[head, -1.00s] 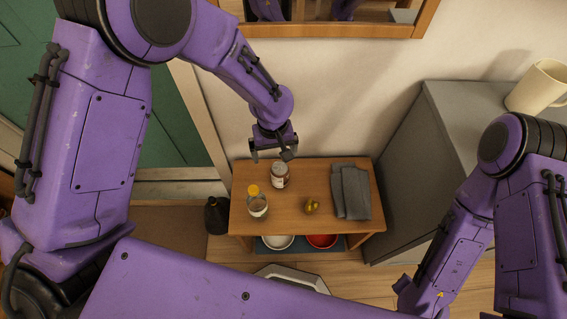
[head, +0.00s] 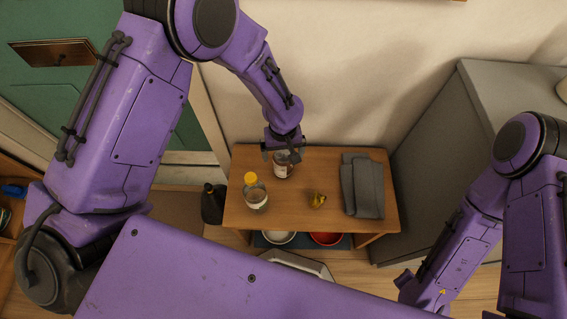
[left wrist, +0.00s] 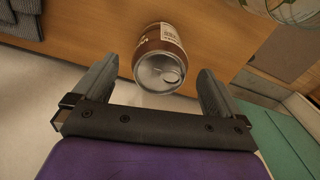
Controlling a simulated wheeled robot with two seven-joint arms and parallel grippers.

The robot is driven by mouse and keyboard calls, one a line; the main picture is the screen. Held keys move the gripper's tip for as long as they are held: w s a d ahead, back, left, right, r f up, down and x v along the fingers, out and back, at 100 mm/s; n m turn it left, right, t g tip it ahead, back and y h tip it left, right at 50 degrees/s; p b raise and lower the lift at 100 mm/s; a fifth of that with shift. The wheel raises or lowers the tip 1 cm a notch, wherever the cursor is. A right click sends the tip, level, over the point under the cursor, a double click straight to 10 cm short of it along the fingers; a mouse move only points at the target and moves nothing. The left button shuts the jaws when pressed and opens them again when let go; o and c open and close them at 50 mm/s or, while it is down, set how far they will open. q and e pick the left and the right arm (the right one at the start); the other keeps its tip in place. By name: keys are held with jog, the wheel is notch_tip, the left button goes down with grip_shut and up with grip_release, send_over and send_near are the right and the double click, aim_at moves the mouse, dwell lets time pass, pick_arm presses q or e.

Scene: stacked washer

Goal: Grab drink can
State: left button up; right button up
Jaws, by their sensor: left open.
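The drink can (head: 282,170) stands upright near the back edge of the small wooden table. My left gripper (head: 282,155) is open just above and behind it, covering part of its top in the head view. In the left wrist view the can (left wrist: 160,56), brown and white with a silver top, lies between and just ahead of the two spread fingertips of my left gripper (left wrist: 154,80). No finger clearly touches it. My right arm shows at the right of the head view, but its fingers cannot be made out.
On the wooden table (head: 290,215) stand a yellow-capped bottle (head: 256,196), a small yellowish object (head: 318,200) and folded grey cloth (head: 362,187). A dark bottle (head: 212,205) is left of the table. A grey cabinet (head: 430,165) stands close on the right; a wall is behind.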

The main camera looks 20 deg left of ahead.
pick_arm(q)
notch_tip(320, 180, down, 4)
jog(key=shift+r, duration=0.3)
jog(key=c, duration=1.4)
